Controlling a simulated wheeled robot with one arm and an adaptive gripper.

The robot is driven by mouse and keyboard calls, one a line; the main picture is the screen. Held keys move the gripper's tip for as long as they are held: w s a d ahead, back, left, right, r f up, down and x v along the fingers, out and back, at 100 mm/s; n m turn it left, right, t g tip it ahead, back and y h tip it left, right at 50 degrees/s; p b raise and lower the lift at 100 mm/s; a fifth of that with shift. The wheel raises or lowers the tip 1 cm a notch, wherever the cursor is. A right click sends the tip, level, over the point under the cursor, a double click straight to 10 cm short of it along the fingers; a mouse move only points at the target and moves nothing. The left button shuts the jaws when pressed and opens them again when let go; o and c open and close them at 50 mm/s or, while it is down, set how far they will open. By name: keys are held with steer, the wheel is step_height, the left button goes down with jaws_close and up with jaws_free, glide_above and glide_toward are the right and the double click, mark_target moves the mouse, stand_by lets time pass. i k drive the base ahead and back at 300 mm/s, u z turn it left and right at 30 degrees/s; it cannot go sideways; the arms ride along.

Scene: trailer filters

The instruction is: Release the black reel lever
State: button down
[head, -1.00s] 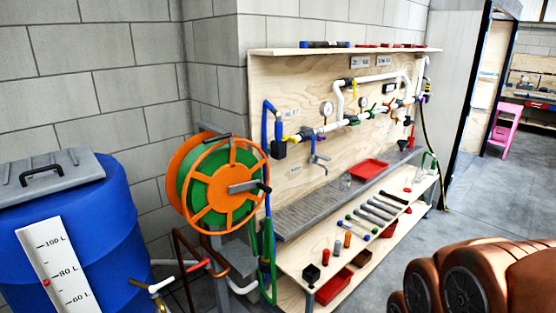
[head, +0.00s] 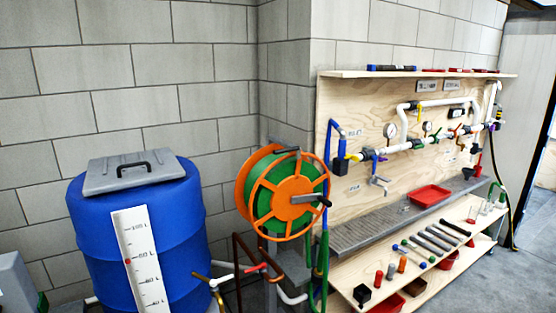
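The hose reel (head: 287,194) has an orange spoked wheel and a green hose drum. It stands between the blue barrel and the plywood bench in the head view. My gripper is not in view.
A blue barrel (head: 135,240) with a grey lid (head: 131,171) and white litre scale stands left of the reel. Pipes with a red-handled valve (head: 257,267) run low in front of it. The plywood bench (head: 345,195) holds piping and tools. Open floor (head: 485,275) lies at the right.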

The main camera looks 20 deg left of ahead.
mark_target(297, 148)
steer(key=u, duration=0.6)
steer(key=i, duration=0.9)
steer(key=u, duration=0.35)
